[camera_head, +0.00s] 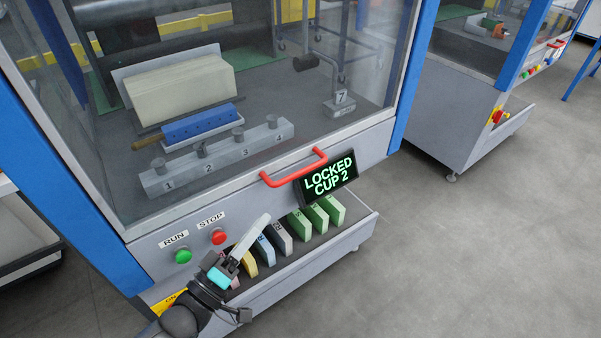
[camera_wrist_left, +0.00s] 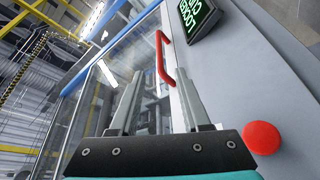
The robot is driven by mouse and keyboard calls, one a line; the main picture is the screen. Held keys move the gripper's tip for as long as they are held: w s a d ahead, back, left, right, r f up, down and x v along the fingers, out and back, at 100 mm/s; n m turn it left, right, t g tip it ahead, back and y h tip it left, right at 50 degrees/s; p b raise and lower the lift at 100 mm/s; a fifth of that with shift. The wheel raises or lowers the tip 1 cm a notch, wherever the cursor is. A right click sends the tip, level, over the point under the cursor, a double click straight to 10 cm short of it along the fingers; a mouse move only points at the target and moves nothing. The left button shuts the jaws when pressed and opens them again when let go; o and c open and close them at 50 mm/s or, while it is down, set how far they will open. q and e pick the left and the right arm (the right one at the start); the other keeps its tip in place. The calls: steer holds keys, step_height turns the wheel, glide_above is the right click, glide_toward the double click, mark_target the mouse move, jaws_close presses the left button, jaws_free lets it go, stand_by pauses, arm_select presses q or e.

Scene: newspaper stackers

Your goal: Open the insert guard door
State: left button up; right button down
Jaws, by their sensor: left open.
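The insert guard door (camera_head: 357,40) is a clear panel in a grey frame, and it stands shut. Its red handle (camera_head: 295,170) is on the lower frame; it also shows in the wrist view (camera_wrist_left: 160,58), beyond the fingers. A black display (camera_head: 328,178) beside the handle reads "LOCKED CUP 2" in green. My left gripper (camera_head: 265,219) is below and left of the handle, in front of the lower tray, apart from the handle. In the wrist view its two fingers (camera_wrist_left: 160,82) are spread with nothing held. My right gripper is out of view.
A green RUN button (camera_head: 183,256) and red STOP button (camera_head: 218,237) sit left of my gripper. A tray (camera_head: 330,240) below holds several coloured blocks. Floor at right is clear.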

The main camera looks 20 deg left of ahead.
mark_target(301, 170)
arm_select(q)
steer(key=b+x, duration=0.3)
steer(key=x, duration=1)
steer(key=shift+w+d, duration=0.1)
steer(key=shift+w, duration=0.1)
steer(key=shift+x, duration=0.85)
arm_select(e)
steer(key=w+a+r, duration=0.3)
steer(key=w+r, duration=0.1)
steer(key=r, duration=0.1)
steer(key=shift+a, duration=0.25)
arm_select(q)
steer(key=shift+c, duration=0.2)
jaws_close()
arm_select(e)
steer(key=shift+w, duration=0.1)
